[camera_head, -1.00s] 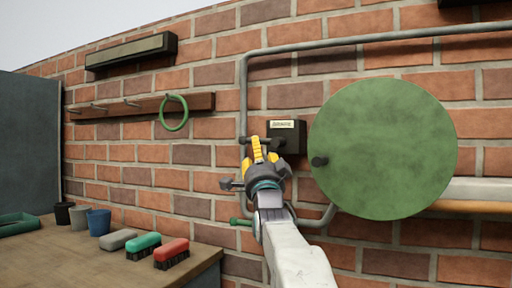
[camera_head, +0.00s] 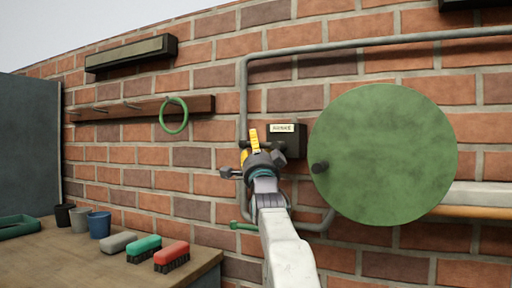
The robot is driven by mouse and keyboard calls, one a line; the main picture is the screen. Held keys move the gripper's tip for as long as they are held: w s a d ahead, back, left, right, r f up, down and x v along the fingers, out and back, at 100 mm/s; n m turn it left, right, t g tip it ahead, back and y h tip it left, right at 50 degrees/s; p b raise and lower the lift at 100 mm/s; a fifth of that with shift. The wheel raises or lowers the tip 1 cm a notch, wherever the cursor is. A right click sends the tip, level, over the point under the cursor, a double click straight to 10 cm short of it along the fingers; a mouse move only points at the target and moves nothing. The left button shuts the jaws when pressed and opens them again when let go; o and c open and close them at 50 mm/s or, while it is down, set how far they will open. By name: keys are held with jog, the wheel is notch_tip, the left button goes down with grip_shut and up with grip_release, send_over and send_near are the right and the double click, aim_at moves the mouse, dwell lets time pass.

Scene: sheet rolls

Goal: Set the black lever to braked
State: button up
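A dark box (camera_head: 297,142) with a small pale label (camera_head: 282,128) is mounted on the brick wall left of the green disc. The label's writing is too small to read.
A grey pipe (camera_head: 243,95) runs around the box. A green handle (camera_head: 243,226) sits below. A bench (camera_head: 75,262) with brushes and cups is at lower left.

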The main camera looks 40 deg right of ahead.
grip_shut()
dwell(0.6)
